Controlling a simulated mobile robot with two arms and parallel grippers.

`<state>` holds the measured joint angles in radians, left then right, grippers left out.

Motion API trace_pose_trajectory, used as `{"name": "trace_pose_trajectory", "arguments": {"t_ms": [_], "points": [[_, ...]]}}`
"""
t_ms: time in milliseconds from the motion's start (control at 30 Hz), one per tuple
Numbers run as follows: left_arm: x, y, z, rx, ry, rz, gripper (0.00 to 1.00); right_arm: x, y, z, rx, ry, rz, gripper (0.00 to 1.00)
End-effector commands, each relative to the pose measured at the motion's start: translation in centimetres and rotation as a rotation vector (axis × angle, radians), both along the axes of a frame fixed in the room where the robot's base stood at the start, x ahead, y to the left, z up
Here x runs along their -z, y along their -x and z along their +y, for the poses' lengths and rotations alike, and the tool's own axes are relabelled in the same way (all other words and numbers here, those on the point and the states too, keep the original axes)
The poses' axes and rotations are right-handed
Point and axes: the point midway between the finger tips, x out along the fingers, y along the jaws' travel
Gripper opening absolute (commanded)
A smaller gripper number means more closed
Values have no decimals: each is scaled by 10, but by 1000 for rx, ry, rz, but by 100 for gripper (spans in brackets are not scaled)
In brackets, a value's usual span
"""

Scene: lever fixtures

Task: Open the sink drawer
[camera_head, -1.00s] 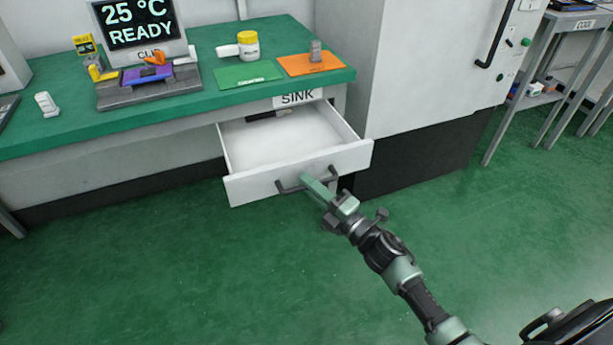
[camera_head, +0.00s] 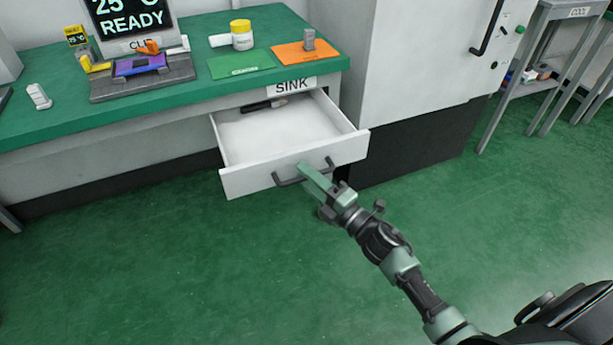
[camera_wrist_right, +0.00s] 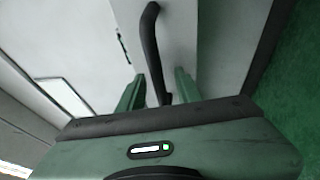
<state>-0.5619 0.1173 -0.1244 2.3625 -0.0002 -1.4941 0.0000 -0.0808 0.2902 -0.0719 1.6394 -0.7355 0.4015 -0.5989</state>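The white sink drawer (camera_head: 245,183) stands pulled well out from under the bench, below the SINK label (camera_head: 296,84). Its dark bar handle (camera_head: 287,182) is on the front panel. My right gripper (camera_head: 312,175) is at the handle. In the right wrist view, the two green fingers of my right gripper (camera_wrist_right: 158,90) are apart, with the handle (camera_wrist_right: 152,45) passing between them; a gap shows beside the bar. A dark item (camera_head: 262,105) shows at the back of the drawer. My left gripper is not in view.
The green bench (camera_head: 60,115) holds a display stand (camera_head: 130,25), a yellow-lidded jar (camera_head: 241,35), and green (camera_head: 240,64) and orange (camera_head: 300,55) mats. A tall white cabinet (camera_head: 410,60) stands right of the drawer. The green floor (camera_head: 140,260) in front is clear.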

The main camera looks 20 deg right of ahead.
Motion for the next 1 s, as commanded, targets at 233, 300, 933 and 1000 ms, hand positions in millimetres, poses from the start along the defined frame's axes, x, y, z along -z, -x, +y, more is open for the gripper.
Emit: {"name": "trace_pose_trajectory", "arguments": {"t_ms": [233,300,933,1000], "points": [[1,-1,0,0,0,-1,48,8,32,-14,0,0,4,34],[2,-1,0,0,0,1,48,10,43,-20,1,0,5,34],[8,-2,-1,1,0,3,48,14,69,-32,0,0,1,34],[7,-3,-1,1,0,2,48,14,69,-32,0,0,1,34]]}}
